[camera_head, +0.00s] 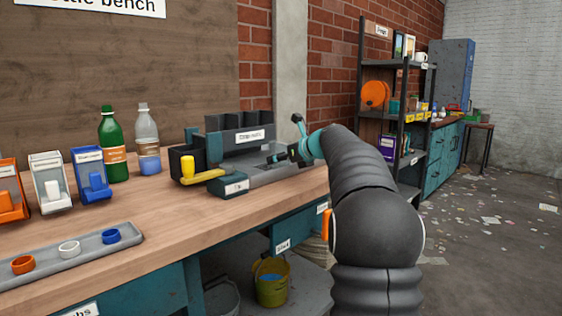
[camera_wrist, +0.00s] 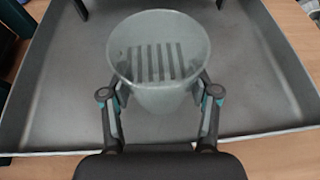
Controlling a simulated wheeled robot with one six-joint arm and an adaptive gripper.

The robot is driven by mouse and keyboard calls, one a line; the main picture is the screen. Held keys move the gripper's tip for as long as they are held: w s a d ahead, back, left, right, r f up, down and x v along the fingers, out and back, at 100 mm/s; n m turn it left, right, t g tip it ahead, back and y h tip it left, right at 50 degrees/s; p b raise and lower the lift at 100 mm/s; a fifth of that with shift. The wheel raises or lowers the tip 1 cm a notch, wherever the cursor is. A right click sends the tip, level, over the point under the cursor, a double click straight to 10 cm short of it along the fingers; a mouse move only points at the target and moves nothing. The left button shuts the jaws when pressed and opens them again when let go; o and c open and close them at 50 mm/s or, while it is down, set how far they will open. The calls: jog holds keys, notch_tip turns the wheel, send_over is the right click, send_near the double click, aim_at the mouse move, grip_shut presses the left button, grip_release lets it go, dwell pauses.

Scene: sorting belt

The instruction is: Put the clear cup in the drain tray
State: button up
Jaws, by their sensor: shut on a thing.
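The clear cup (camera_wrist: 160,95) is a see-through, greenish-grey tumbler with its wide round mouth toward the wrist camera. My gripper (camera_wrist: 162,90) is shut on it, one finger on each side. The grey drain tray (camera_wrist: 65,75) with a raised pale rim lies under the cup in the wrist view. Dark slots show through the cup. I cannot tell whether the cup touches the tray floor. In the head view my gripper (camera_head: 297,150) is over the tray (camera_head: 285,172) at the bench's right end; the cup is not clear there.
A grey rack (camera_head: 240,136) with a label stands behind the tray. A yellow-handled black unit (camera_head: 187,165) is to its left. A green bottle (camera_head: 112,150), a clear bottle (camera_head: 147,140) and small dispensers stand further left. A long tray with cup-like rings (camera_head: 68,250) lies front left.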

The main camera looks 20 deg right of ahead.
jog(key=o, duration=1.2)
jog(key=shift+s+r, duration=0.15)
jog(key=v, duration=1.1)
jog(key=shift+s+d+r, duration=0.1)
jog(key=shift+s+d, duration=0.05)
jog(key=shift+s, duration=0.2)
